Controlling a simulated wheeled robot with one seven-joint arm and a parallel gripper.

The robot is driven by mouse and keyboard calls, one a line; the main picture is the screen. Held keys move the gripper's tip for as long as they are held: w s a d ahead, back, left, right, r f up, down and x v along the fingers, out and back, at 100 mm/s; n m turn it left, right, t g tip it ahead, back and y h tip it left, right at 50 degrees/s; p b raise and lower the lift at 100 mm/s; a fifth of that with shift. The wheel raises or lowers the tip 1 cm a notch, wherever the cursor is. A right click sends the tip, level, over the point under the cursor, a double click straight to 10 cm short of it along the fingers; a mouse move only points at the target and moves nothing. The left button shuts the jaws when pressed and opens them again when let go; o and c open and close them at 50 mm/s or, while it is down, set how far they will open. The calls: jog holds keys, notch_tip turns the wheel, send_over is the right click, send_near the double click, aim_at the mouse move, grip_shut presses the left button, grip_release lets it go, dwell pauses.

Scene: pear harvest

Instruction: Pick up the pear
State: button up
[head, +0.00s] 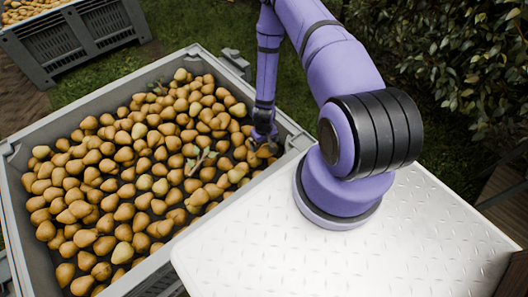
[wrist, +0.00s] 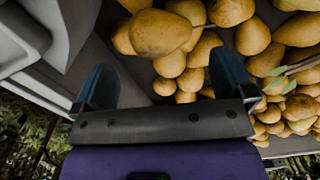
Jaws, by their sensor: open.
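Many yellow-brown pears (head: 150,150) lie piled in a large grey bin (head: 100,96) in the head view. My gripper (head: 263,144) is down inside the bin by its right wall, at the edge of the pile. In the wrist view the two dark blue fingers of my gripper (wrist: 162,78) are spread apart, with no pear held between them. A large pear (wrist: 160,33) lies just beyond the fingertips, with several smaller-looking pears behind it. In the head view my arm hides the pears right at the gripper.
The bin's grey wall (wrist: 50,85) is close to the left finger. Twigs with green leaves (head: 200,160) lie among the pears. A second pear bin (head: 75,38) stands at the upper left. A leafy hedge (head: 455,60) is at the right.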

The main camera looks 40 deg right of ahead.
aim_at(264, 149)
jog(key=shift+f, duration=3.6)
jog(key=c, duration=0.9)
